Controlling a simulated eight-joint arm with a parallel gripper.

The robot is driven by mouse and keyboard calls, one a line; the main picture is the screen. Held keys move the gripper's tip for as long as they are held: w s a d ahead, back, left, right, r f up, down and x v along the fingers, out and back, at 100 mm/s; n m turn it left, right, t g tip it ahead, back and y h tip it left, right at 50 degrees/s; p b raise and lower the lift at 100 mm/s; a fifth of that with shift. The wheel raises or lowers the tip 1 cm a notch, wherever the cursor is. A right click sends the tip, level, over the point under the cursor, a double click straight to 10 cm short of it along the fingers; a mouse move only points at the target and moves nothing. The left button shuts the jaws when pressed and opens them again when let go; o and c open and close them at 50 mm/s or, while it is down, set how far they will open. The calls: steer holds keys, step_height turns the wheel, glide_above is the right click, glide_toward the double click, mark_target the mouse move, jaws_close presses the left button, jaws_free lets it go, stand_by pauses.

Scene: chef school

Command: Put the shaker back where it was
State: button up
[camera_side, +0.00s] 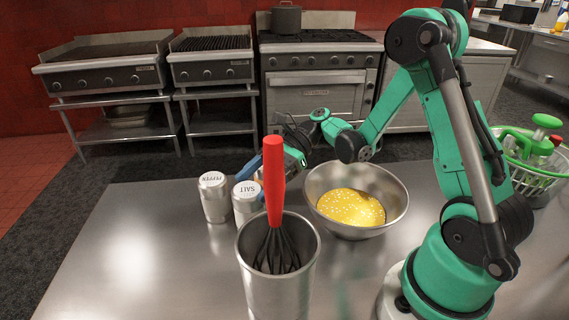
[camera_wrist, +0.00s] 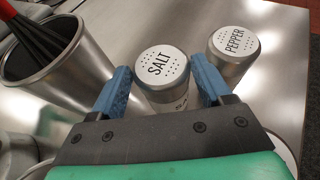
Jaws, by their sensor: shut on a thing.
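The salt shaker (camera_side: 246,205), a metal cylinder with a white lid marked SALT, stands upright near the middle of the counter in the side view. In the wrist view the salt shaker (camera_wrist: 165,72) is between the blue fingers of my gripper (camera_wrist: 162,80), which is shut on it. In the side view my gripper (camera_side: 252,172) reaches it from behind, partly hidden by the whisk. The shaker's base is hidden there, so I cannot tell whether it touches the counter. The similar pepper shaker (camera_side: 215,201) stands upright just left of it; it also shows in the wrist view (camera_wrist: 233,50).
A tall metal container (camera_side: 279,287) holding a red-handled whisk (camera_side: 274,190) stands in front of the salt shaker. A metal bowl (camera_side: 388,205) with yellow food (camera_side: 350,207) is to the right. A green spinner basket (camera_side: 535,165) is far right. The counter's left side (camera_side: 130,250) is clear.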

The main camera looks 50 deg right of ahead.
steer(key=shift+f, duration=0.55)
steer(key=o, duration=1.4)
steer(key=shift+f, duration=0.1)
